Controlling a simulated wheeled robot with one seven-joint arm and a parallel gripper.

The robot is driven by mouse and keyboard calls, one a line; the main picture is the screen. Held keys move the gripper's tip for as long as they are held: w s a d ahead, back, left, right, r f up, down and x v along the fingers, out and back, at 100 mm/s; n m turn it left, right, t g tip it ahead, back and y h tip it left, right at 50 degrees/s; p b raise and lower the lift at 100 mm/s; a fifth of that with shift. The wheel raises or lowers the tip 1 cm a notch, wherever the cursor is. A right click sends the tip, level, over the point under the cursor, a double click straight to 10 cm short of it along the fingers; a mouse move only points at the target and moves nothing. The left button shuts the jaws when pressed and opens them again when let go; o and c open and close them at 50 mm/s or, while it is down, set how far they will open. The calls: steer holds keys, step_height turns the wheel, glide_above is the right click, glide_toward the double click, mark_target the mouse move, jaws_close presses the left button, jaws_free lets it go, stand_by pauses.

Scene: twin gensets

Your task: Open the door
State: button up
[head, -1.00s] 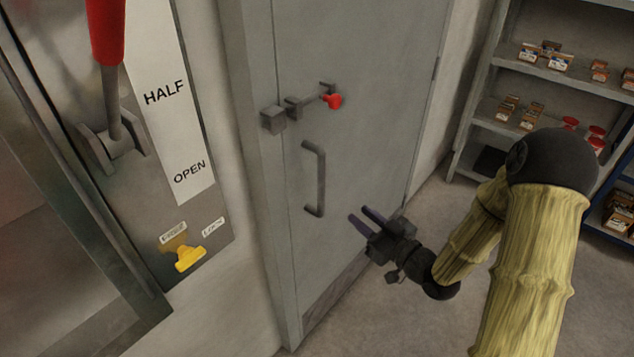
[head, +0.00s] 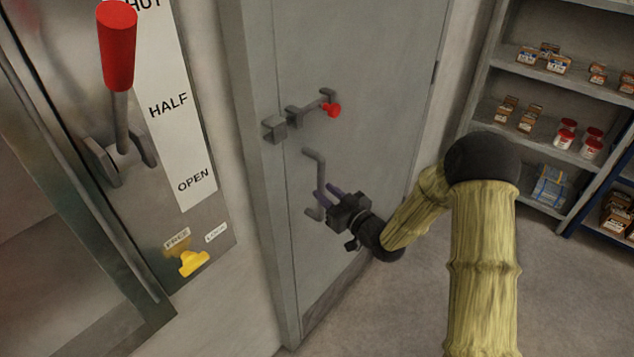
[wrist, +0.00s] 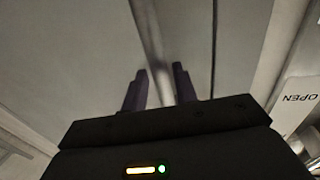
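The grey door (head: 360,90) stands closed in its frame. Its vertical bar handle (head: 309,158) is on the left side of the door, and a slide bolt with a red knob (head: 332,110) sits above it. My gripper (head: 322,192) is at the lower half of the handle, its two fingers apart. In the wrist view the fingers of my gripper (wrist: 158,72) are open, with the grey handle bar (wrist: 152,45) showing between and beyond them. Contact with the handle cannot be told. The lower part of the handle is partly hidden by the fingers.
A panel on the left carries a red lever (head: 116,45), a label strip (head: 172,105) reading HALF and OPEN, and a yellow tab (head: 193,263). Shelves (head: 545,75) with small boxes and tins stand right of the door. The floor (head: 570,290) before them is clear.

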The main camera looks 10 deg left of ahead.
steer(key=x, duration=0.4)
steer(key=shift+w+a+p, duration=0.15)
steer(key=shift+a+p, duration=0.05)
steer(key=shift+p, duration=0.2)
jaws_close()
steer(key=shift+d, duration=0.2)
